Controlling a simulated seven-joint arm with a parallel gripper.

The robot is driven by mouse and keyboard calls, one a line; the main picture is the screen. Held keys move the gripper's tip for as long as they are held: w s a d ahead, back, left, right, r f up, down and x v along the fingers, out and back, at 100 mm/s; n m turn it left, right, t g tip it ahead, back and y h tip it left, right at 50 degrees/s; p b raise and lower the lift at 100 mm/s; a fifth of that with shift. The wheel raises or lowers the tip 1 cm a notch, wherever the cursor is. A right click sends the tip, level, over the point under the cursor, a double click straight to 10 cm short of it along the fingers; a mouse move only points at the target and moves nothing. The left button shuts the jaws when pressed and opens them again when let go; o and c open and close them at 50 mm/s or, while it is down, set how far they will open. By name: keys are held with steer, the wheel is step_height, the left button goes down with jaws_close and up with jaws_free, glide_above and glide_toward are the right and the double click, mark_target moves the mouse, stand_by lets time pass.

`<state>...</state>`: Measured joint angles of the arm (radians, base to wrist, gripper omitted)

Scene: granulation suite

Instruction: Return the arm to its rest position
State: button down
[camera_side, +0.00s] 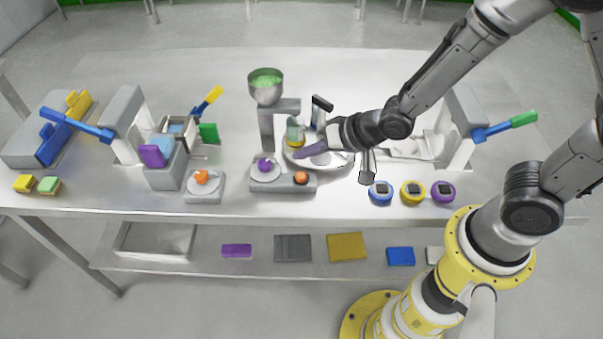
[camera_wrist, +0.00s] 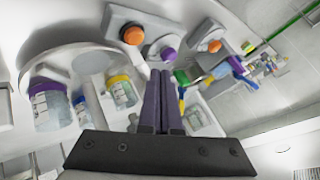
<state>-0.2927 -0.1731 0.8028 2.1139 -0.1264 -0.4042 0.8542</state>
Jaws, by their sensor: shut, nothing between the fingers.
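My gripper (camera_side: 304,153) is over the round white plate (camera_side: 340,165) near the middle of the bench, pointing left. Its two dark fingers lie together with nothing between them, and they also show shut in the wrist view (camera_wrist: 161,74). A jar (camera_side: 295,135) stands by the fingertips at the plate's back left edge. In the wrist view a jar with a yellow lid (camera_wrist: 122,93) is just left of the fingers, apart from them in the picture. The height of the fingers above the plate is hard to tell.
A stand with a green-filled metal hopper (camera_side: 266,88) rises behind the fingers. A base with purple and orange knobs (camera_side: 284,180) is in front. Three round dials (camera_side: 412,192) line the front edge. A press with a green-ended lever (camera_side: 505,126) is at right. The back bench is clear.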

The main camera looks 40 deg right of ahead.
steer(key=shift+r, duration=0.65)
steer(key=s+d+r+t+h, duration=0.1)
steer(key=d+r, duration=0.2)
steer(key=r, duration=0.3)
steer(key=s+d+r+m+t, duration=0.1)
steer(key=d+r, duration=0.2)
steer(key=r, duration=0.3)
steer(key=d+r+t+h, duration=0.1)
steer(key=d+r, duration=0.2)
steer(key=r, duration=0.3)
steer(key=s+d+f+n+g, duration=0.1)
steer(key=s+n+g, duration=0.2)
steer(key=s, duration=0.6)
steer(key=s+d+f+n+g+h, duration=0.1)
steer(key=s+d+n+g, duration=0.1)
steer(key=s, duration=0.8)
steer(key=shift+s+d+f+n+g, duration=0.15)
steer(key=shift+d+f+n+g, duration=0.15)
steer(key=shift+n+g, duration=0.15)
